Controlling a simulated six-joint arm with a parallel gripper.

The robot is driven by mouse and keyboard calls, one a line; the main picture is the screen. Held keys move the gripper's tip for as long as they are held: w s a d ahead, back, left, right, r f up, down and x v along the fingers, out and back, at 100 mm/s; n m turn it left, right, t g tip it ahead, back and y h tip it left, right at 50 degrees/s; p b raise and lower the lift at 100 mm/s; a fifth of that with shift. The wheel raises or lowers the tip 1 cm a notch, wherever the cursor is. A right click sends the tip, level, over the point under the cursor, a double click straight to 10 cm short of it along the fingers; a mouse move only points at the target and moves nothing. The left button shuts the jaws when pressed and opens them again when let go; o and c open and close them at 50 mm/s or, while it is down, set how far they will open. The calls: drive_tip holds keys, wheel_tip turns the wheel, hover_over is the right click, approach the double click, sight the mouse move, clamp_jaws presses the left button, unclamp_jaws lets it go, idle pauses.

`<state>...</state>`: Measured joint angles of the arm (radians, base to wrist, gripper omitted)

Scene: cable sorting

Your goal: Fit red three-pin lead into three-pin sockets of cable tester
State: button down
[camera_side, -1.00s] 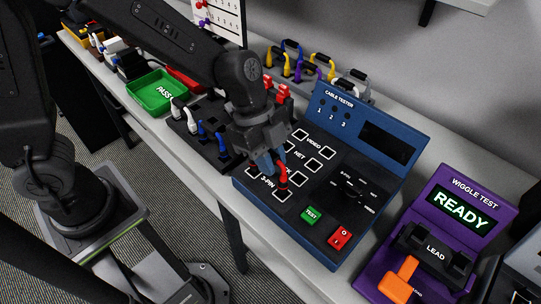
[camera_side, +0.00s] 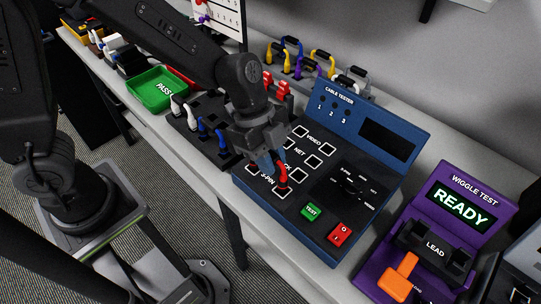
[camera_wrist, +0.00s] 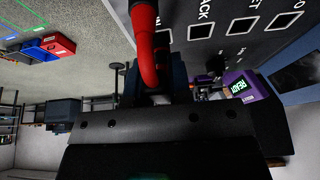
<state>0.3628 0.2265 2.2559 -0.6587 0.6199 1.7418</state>
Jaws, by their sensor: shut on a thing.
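The red three-pin lead (camera_side: 282,176) is in my gripper (camera_side: 268,160), above the 3-PIN row at the front left of the cable tester (camera_side: 325,205). One red end points down at the right 3-PIN socket (camera_side: 282,191); whether it is seated I cannot tell. The lead's other end is mostly hidden by my gripper near the left 3-PIN socket. In the wrist view the red lead (camera_wrist: 150,50) bends down between my fingers. My gripper is shut on it.
The tester's green TEST button (camera_side: 311,212) and red button (camera_side: 340,234) lie to the right. The purple wiggle tester (camera_side: 440,225) reads READY. A dark rack (camera_side: 185,125) with blue and white leads and a green PASS tray (camera_side: 155,92) stand left.

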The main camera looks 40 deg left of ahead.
drive_tip(key=shift+f, duration=0.2)
idle(0.5)
drive_tip(key=shift+c, duration=2.1)
unclamp_jaws()
drive_tip(key=shift+r, duration=4.05)
drive_tip(key=s+a+r+n+t+y, duration=0.2)
drive_tip(key=s+a+n, duration=0.3)
drive_tip(key=a+n, duration=0.3)
drive_tip(key=s+a+r+n+t+y, duration=0.2)
drive_tip(key=s+a+r+n+t, duration=0.1)
drive_tip(key=a+n, duration=0.6)
drive_tip(key=shift+s+a+r+n+t, duration=0.25)
drive_tip(key=shift+s+r+n, duration=0.25)
drive_tip(key=shift+s+r, duration=0.45)
